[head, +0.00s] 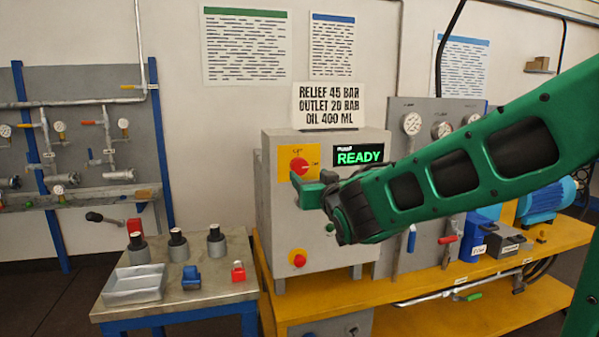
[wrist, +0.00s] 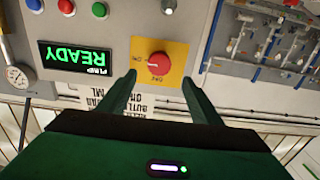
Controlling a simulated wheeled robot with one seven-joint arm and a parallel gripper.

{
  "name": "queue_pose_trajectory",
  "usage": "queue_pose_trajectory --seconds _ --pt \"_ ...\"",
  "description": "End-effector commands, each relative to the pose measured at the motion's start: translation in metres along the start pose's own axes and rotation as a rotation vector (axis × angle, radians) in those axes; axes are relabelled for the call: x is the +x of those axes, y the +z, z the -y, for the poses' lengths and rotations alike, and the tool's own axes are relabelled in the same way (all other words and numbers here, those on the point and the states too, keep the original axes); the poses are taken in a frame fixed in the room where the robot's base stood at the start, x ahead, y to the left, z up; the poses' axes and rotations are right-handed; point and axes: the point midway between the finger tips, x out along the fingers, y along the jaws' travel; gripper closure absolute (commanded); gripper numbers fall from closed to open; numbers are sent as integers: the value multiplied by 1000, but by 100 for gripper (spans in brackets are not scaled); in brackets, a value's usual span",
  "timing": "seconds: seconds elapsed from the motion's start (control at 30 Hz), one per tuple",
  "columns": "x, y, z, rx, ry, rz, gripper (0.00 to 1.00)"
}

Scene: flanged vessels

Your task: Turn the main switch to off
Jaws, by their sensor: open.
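The main switch is a round red knob (head: 299,166) on a yellow plate (head: 285,155) on the front of the grey cabinet. In the wrist view, the picture is upside down and the red knob (wrist: 159,63) sits between and just past the fingertips. A small pale mark on the knob seems to point towards the ON label; the other label seems to read OFF. My gripper (head: 306,187) is in front of the cabinet, just below the knob in the head view. In the wrist view my gripper (wrist: 159,77) is open and empty, apart from the knob.
A READY display (head: 359,155) is right of the switch, and a red button on yellow (head: 298,259) is lower down. Coloured buttons (wrist: 67,7) show in the wrist view. A sign (head: 331,105) stands on the cabinet. A side table (head: 225,296) at left holds a tray and parts.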

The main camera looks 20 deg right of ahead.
Motion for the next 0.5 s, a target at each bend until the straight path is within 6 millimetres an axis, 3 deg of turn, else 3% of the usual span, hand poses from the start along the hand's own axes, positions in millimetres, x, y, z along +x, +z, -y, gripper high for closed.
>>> queue_pose_trajectory --seconds 0.3,0.5 --pt "56 1 -2 1 3 3 41" --pt "81 1 -2 1 3 3 41"
